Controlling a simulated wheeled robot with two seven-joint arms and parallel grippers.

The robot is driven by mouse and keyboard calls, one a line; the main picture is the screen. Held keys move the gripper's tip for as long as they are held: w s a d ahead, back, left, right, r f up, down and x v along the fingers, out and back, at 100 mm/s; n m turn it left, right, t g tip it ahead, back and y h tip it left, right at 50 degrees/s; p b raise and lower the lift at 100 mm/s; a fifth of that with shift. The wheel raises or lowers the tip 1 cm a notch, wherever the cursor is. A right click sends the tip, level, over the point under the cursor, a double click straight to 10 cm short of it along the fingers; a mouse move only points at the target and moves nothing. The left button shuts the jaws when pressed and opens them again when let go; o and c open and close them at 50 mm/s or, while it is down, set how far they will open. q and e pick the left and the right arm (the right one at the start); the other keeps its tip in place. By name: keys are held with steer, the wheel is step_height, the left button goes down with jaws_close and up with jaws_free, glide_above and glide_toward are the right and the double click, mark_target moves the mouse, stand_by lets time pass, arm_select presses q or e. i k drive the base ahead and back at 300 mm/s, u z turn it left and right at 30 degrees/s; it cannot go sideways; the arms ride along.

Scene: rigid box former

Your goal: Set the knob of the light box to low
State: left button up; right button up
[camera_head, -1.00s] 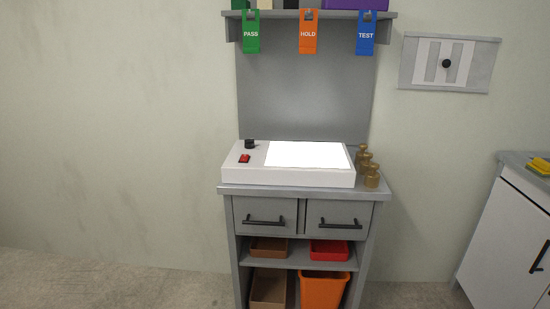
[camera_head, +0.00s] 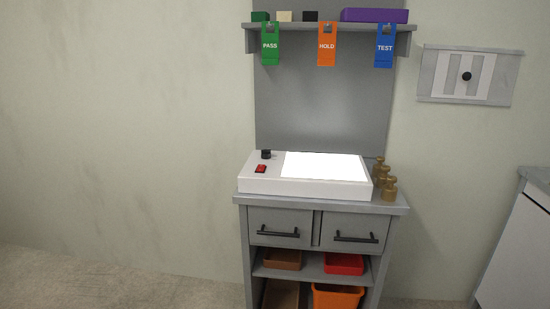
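The light box (camera_head: 262,187) is a white slab on top of a grey cabinet, with a brightly lit white panel (camera_head: 326,166) on its upper face. Its black knob (camera_head: 266,154) stands at the back left corner of the box. It is too small to read its setting or any marks. A red switch (camera_head: 260,169) sits in front of the knob. Neither of my grippers is in view.
The cabinet (camera_head: 400,204) has two drawers and open shelves with bins. Brass weights (camera_head: 389,189) stand right of the light box. PASS (camera_head: 270,45), HOLD (camera_head: 327,46) and TEST (camera_head: 384,48) tags hang from a shelf above. A white-fronted counter (camera_head: 515,255) stands at right. Floor at left is clear.

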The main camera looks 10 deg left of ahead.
mark_target(266, 154)
steer(key=u, duration=1)
steer(key=k, duration=1.3)
steer(key=u, duration=1.15)
steer(key=i, duration=1.85)
steer(key=z, duration=0.4)
steer(key=i, duration=1.95)
steer(key=z, duration=2)
steer(key=i, duration=1.05)
steer(key=z, duration=1)
